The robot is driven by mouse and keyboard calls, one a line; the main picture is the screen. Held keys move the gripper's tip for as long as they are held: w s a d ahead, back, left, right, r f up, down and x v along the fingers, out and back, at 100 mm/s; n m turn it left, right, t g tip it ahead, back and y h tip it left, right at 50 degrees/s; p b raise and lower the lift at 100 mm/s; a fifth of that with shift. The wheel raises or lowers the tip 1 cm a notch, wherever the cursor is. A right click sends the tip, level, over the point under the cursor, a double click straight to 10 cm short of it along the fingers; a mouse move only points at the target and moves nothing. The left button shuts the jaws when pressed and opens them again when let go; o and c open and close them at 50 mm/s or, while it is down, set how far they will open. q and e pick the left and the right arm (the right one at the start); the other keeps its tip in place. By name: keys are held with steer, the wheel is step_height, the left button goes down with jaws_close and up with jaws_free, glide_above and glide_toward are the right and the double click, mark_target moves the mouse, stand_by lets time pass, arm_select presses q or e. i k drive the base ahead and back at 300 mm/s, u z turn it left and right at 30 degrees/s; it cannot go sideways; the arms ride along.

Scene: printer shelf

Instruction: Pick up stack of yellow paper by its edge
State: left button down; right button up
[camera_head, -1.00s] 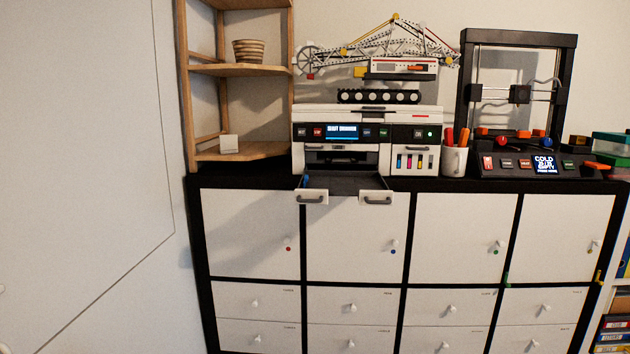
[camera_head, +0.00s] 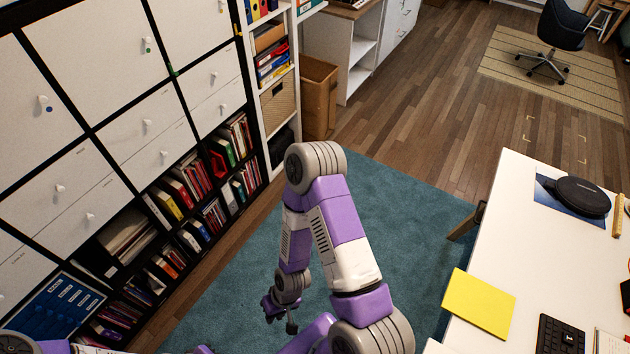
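A flat yellow stack of paper (camera_head: 478,302) lies on the white desk (camera_head: 540,245) at the lower right. Its left side is at the desk's left edge and seems to stick out slightly over it. My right gripper (camera_head: 280,316) is small and dark, low over the blue rug, well left of the desk and the paper. Its fingers look apart, with nothing between them. My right arm's purple and white links rise between the gripper and the desk. My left gripper is not in view.
A black keyboard (camera_head: 560,337) lies right of the paper. A dark round case (camera_head: 582,197) sits farther back on the desk. The cabinet with shelves of binders (camera_head: 175,195) stands at left. Blue rug (camera_head: 400,215) fills the floor between.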

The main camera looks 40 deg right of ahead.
mark_target(490, 308)
steer(key=z, duration=3.5)
steer(key=k, duration=0.65)
steer(key=u, duration=0.1)
